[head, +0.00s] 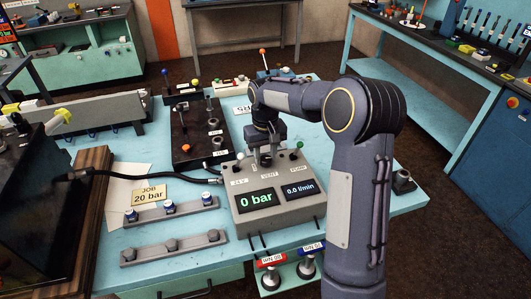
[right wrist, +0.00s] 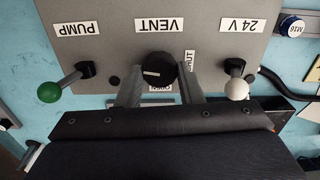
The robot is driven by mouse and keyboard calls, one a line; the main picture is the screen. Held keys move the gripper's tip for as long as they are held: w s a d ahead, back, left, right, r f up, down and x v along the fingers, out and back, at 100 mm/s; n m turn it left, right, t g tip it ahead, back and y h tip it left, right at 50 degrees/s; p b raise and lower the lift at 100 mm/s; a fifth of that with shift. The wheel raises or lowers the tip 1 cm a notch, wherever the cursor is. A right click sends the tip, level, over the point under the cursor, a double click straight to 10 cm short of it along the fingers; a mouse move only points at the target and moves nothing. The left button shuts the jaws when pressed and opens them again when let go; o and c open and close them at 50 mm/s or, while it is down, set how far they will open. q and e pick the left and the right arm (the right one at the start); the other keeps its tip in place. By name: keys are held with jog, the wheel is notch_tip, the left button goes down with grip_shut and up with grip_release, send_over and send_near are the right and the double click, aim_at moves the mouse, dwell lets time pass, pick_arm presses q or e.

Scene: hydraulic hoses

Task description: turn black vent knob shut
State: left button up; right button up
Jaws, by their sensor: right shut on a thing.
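The black vent knob (right wrist: 158,70) sits on the grey panel of the hydraulic unit (head: 283,208), beside the VENT label (right wrist: 159,25). A pale mark on the knob lies roughly sideways in the right wrist view. My right gripper (right wrist: 160,84) is shut on the knob, one finger on each side. In the head view the right gripper (head: 265,157) points down at the panel and hides most of the knob. A SHUT label (right wrist: 190,61) and an OPEN label (right wrist: 161,88) are partly covered by the fingers and knob. My left gripper is not in view.
A green-tipped PUMP lever (right wrist: 49,92) and a white-tipped 24 V lever (right wrist: 236,88) stand close on either side of the gripper. The displays read 0 bar (head: 257,200) and 0.0 l/min (head: 299,189). A black hose (head: 150,175) runs to the unit's left side.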

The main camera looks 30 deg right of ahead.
aim_at(265, 158)
jog(key=shift+n, duration=1.1)
jog(key=o, duration=1)
jog(key=shift+c, duration=0.2)
notch_tip(265, 158, up, 7)
jog(key=shift+f, duration=0.1)
jog(key=shift+r, duration=0.5)
jog(key=shift+s, duration=0.1)
